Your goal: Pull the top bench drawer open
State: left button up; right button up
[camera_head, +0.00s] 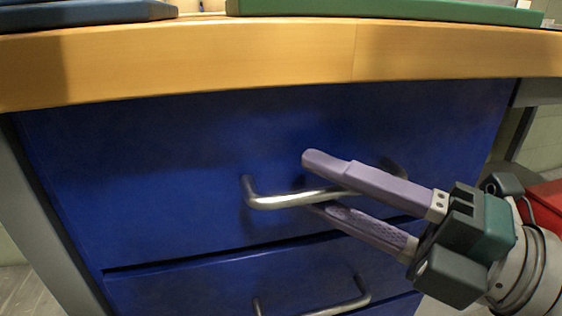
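The top bench drawer (150,160) has a dark blue front below the wooden bench top. Its metal bar handle (280,201) sticks out from the front. The drawer looks shut. My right gripper (312,180) comes in from the right, with one purple finger above the handle bar and the other below it. The fingers are apart, and the bar passes between them. Whether they touch the bar is not clear. The right end of the handle is partly hidden behind the upper finger. My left gripper is not in view.
A lower drawer (210,287) with its own metal handle (318,308) is beneath. The wooden bench top edge (200,66) runs above, with a green mat (390,10) and a blue item (80,14) on it. A red object (546,205) stands at the right.

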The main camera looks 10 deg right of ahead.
grip_shut()
dwell(1.3)
